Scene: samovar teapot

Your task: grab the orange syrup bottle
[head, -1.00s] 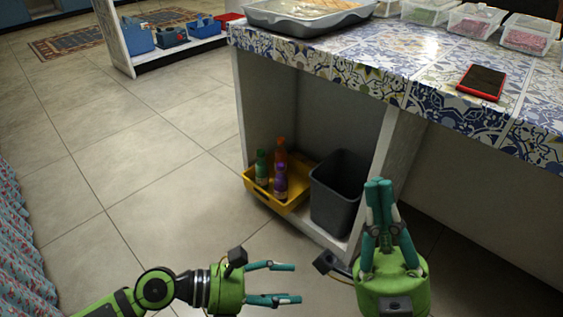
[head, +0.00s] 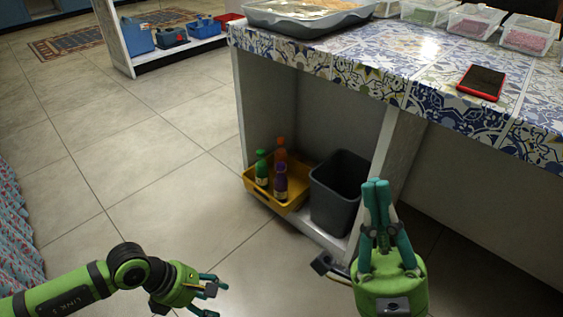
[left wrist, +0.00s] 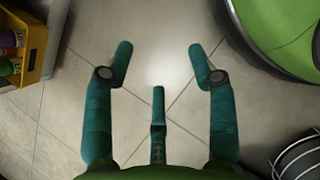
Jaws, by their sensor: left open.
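The orange syrup bottle (head: 281,148) stands at the back of a yellow crate (head: 294,205), partly hidden by the purple-capped bottle (head: 281,180) in front. A green-capped bottle (head: 261,168) stands to its left. My left gripper (head: 216,295) is open and empty, low over the floor, to the left of and nearer than the crate. In the left wrist view my open fingers (left wrist: 159,58) have only floor tiles between them. The crate's edge (left wrist: 38,45) shows at the far left there, with parts of bottles cut off. My right gripper (head: 376,184) points up with its fingertips together, holding nothing visible.
The crate and a dark grey bin (head: 336,190) stand on the low shelf under the tiled counter (head: 400,65). The counter's side panels flank them. A red phone (head: 481,82) lies on top. The floor (head: 150,190) left of the counter is clear.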

